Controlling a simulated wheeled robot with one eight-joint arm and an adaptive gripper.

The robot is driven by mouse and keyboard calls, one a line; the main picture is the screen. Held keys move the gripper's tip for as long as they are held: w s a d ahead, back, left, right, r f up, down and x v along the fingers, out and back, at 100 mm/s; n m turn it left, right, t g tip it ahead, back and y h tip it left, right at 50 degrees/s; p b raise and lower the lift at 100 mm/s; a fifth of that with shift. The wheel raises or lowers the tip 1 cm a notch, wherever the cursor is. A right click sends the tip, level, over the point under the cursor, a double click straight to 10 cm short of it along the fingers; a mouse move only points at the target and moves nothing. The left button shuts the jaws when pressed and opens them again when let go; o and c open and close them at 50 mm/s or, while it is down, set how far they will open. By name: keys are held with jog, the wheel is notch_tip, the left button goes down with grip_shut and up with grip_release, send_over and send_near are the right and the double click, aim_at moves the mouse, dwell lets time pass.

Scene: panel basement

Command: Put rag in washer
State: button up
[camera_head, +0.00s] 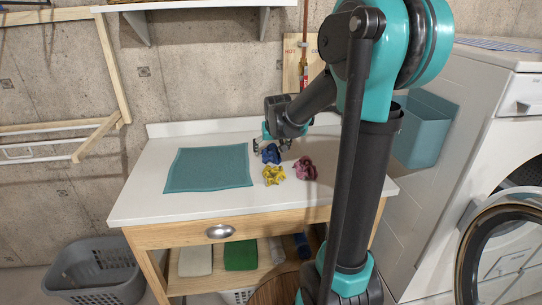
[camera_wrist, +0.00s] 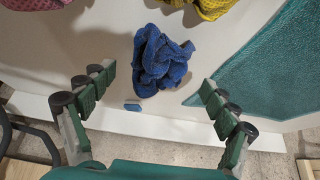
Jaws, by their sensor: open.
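A crumpled blue rag (camera_head: 271,154) lies on the white tabletop, with a yellow rag (camera_head: 274,175) in front of it and a pink-red rag (camera_head: 305,169) to its right. In the wrist view the blue rag (camera_wrist: 160,62) lies between and beyond my open fingers. My gripper (camera_head: 284,146) is low over the table by the blue rag; it is open and empty in the wrist view (camera_wrist: 158,80). The white washer (camera_head: 522,97) stands at the right, its round door (camera_head: 466,262) swung open. The drum is only partly visible.
A flat teal mat (camera_head: 208,168) lies left of the rags. A small blue piece (camera_wrist: 132,107) lies beside the blue rag. A teal bin (camera_head: 423,130) hangs on the washer's side. A grey laundry basket (camera_head: 95,272) stands on the floor at left.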

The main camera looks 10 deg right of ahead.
jog(key=shift+x, duration=1.45)
jog(key=c, duration=1.1)
jog(key=shift+c, duration=0.2)
